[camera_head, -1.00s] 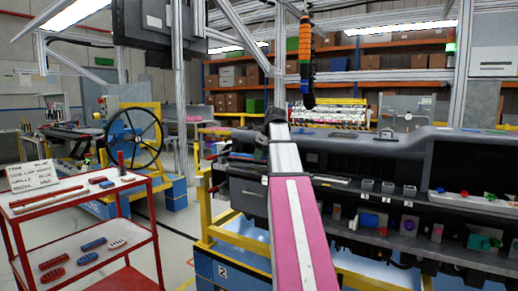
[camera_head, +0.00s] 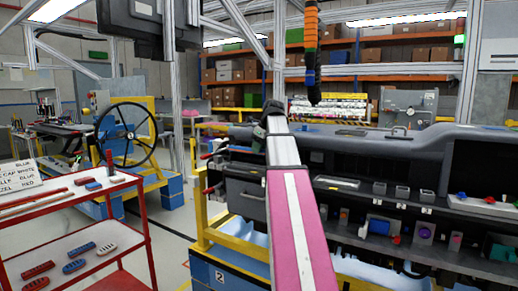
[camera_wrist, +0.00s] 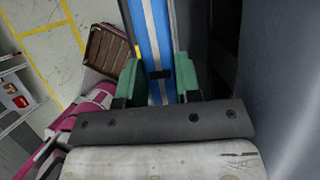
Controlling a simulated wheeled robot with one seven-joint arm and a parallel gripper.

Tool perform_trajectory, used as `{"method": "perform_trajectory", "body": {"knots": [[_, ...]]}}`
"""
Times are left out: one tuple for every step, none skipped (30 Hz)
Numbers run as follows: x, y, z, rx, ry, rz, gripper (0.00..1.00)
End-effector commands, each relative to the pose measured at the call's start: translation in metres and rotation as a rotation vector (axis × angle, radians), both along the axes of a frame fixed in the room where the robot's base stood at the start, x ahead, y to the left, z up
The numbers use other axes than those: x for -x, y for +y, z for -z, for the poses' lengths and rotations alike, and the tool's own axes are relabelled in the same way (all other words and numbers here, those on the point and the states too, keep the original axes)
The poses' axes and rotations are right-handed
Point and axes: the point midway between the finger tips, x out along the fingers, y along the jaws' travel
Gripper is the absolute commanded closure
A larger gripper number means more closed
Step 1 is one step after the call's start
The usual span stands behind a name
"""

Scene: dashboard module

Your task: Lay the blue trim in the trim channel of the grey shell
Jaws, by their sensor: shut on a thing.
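In the wrist view my gripper (camera_wrist: 157,78) has its two green fingers on either side of a long blue strip with a pale stripe, the blue trim (camera_wrist: 153,28), and is shut on it. The trim runs away from the gripper to the top edge of the picture. In the head view my gripper is mostly hidden at the far end of my arm, near the left end of the dark grey shell (camera_head: 440,146). The trim cannot be made out there. I cannot make out the trim channel. A dark grey surface fills the right of the wrist view.
A red cart (camera_head: 140,222) with small red, blue and white parts and a sign (camera_head: 18,173) stands at the left. The shell rests on a yellow and blue stand (camera_head: 217,273). An orange and black hanging tool (camera_head: 312,55) is above. Floor shows between cart and stand.

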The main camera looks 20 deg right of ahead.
Motion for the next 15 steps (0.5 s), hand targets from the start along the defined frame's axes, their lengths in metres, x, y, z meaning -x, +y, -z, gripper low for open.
{"method": "perform_trajectory", "body": {"knots": [[0.000, 0.000, 0.002, 0.000, 0.000, 0.000, 0.94], [0.000, 0.000, 0.003, 0.000, 0.000, 0.000, 0.94], [0.000, 0.000, 0.005, 0.000, 0.000, 0.000, 0.94], [0.000, 0.000, 0.006, 0.000, 0.000, 0.000, 0.94], [0.000, 0.000, 0.008, 0.000, 0.001, 0.000, 0.94], [0.000, 0.000, 0.010, 0.000, 0.001, 0.000, 0.94], [0.001, 0.000, 0.012, 0.000, 0.001, 0.000, 0.94], [0.001, 0.000, 0.014, 0.000, 0.001, 0.000, 0.94], [0.001, 0.000, 0.016, 0.000, 0.001, 0.000, 0.94], [0.001, 0.000, 0.018, 0.000, 0.001, 0.000, 0.94], [0.001, 0.000, 0.020, 0.000, 0.000, 0.000, 0.94], [0.001, 0.000, 0.023, 0.000, 0.000, 0.000, 0.94], [0.001, 0.000, 0.025, 0.000, 0.000, 0.000, 0.94], [0.001, 0.000, 0.027, 0.000, 0.000, 0.000, 0.94], [0.001, 0.000, 0.030, 0.000, 0.000, 0.000, 0.94]]}}
